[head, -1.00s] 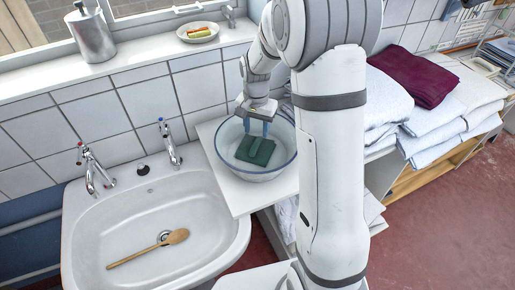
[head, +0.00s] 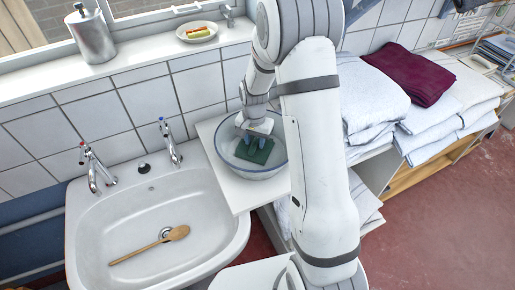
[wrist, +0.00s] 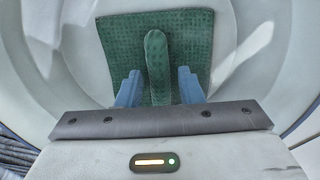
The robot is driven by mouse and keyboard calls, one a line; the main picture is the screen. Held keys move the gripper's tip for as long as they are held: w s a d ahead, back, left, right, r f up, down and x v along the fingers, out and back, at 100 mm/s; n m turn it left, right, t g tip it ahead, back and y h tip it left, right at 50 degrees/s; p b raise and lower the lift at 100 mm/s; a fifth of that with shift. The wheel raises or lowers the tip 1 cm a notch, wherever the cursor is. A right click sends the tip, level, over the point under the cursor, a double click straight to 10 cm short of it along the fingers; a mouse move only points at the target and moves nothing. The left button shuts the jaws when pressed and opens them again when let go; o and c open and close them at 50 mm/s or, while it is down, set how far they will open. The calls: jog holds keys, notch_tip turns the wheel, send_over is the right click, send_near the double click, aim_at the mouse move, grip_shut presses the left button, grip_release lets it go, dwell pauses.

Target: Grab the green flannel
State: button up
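The green flannel (head: 259,153) lies in the glass bowl (head: 263,173), on its bottom. In the wrist view the flannel (wrist: 112,45) is a dark green patterned square with a raised fold (wrist: 156,60) along its middle. My gripper (wrist: 159,87) is open, its two blue fingers on either side of the near part of that fold, with a gap on each side. In the head view my gripper (head: 264,139) reaches down inside the bowl, over the flannel. Whether the fingertips touch the flannel's flat part I cannot tell.
The bowl stands on a white board (head: 240,193) beside the sink (head: 135,205), which holds a wooden spoon (head: 150,246). The bowl's wall surrounds my gripper. The tiled wall (head: 200,85) is close behind. Folded white towels (head: 372,90) and a maroon cloth (head: 412,77) are to the right.

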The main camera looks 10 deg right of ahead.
grip_shut()
jog(key=shift+r, duration=0.1)
